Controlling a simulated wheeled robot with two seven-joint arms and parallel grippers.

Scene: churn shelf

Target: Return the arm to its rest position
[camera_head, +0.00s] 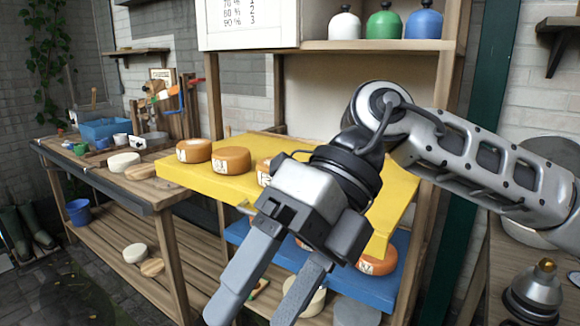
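My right arm comes in from the right, and its gripper (254,308) hangs in front of the shelf with the fingers pointing down and toward me. The two fingers are apart, with nothing visible between them. The yellow shelf board (190,176) behind it carries several orange cheese wheels, including one at the left end (194,151) and one beside it (232,160). The arm and gripper hide part of this board and of the blue board (258,254) below. My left gripper is not in view.
A wooden workbench (90,168) stands at the left with a blue bin (103,129) and pale rounds. An orange wheel (377,262) lies low at the right. A metal, cone-shaped object (535,292) stands at the lower right.

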